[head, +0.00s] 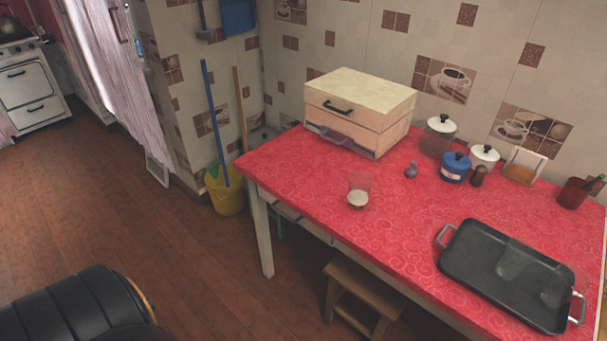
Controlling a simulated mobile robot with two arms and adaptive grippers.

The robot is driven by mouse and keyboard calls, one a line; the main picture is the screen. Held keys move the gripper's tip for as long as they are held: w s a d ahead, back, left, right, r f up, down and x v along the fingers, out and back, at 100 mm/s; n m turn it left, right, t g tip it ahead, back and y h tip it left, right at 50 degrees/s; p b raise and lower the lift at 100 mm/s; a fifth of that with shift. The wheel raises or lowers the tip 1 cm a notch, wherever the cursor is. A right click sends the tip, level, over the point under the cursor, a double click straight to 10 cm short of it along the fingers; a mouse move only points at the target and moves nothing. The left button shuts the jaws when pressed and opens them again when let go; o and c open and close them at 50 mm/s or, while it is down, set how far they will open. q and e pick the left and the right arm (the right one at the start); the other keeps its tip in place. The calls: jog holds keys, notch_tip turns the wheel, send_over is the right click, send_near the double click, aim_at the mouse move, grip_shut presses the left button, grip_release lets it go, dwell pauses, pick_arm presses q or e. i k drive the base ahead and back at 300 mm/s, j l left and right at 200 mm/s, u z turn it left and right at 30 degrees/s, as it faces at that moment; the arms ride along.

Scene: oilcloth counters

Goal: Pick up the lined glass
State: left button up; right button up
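A small clear glass (358,190) with something white at its bottom stands upright on the red patterned table (300,180), near its front left edge. Two more clear, faint glass shapes, one on the left (513,260) and one on the right (553,291), show on the dark tray (484,262) at the table's right. I cannot make out lines on any of them at this size. Neither of my grippers is in view.
A wooden breadbox (360,105) stands at the table's back left. A stool (362,292) is partly under the front edge.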

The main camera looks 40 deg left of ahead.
aim_at(360, 183)
jog(key=u, duration=0.8)
